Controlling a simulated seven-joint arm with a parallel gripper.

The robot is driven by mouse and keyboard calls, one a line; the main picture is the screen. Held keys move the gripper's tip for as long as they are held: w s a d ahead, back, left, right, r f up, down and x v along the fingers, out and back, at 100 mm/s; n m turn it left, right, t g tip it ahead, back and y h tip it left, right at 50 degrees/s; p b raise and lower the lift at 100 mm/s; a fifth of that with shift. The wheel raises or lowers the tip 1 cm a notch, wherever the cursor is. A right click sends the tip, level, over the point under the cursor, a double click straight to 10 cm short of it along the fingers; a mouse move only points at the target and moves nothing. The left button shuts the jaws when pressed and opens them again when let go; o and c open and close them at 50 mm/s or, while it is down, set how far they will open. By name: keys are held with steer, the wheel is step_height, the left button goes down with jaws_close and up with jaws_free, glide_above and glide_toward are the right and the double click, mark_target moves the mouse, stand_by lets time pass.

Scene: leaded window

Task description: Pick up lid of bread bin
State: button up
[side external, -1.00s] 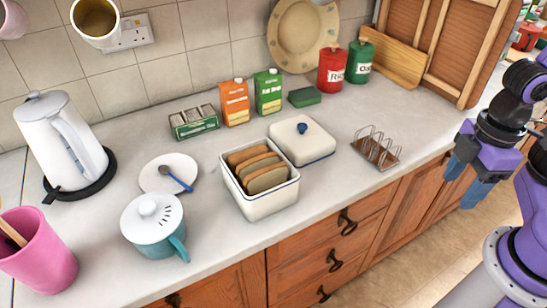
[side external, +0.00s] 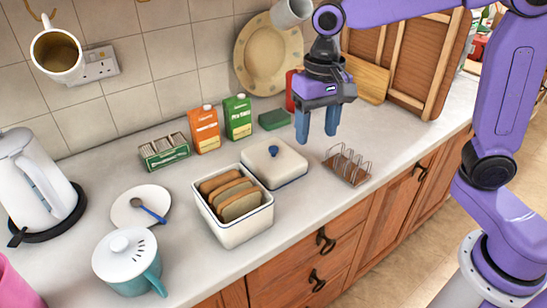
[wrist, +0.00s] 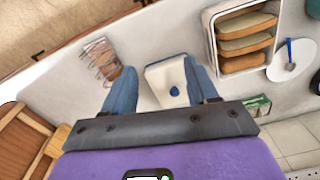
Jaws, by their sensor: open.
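The bread bin lid (side external: 274,165) is white with a dark blue rim and a round blue knob (side external: 273,150). It lies flat on the counter against the right back side of the bread bin (side external: 237,231). The white bin is open and holds several slices of bread (side external: 231,196). My gripper (side external: 316,137) is open and empty, pointing down above the counter, to the right of the lid and higher than it. In the wrist view the lid (wrist: 163,74) shows between my two blue fingers (wrist: 163,84), with its knob visible.
A wire toast rack (side external: 348,165) stands right of the lid. A plate with a spoon (side external: 128,207) and a teal-and-white pot (side external: 128,260) are to the left.

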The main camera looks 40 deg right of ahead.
steer(key=w+r+m, duration=0.1)
steer(key=w+m, duration=0.5)
steer(key=w, duration=0.2)
steer(key=m, duration=0.6)
glide_above(273, 148)
steer(key=f, duration=1)
steer(key=shift+s+f, duration=0.25)
steer(key=shift+f, duration=0.05)
steer(key=shift+w+f, duration=0.15)
steer(key=shift+f, duration=1.3)
steer(key=shift+w+f, duration=0.1)
steer(key=shift+f, duration=1.35)
jaws_close()
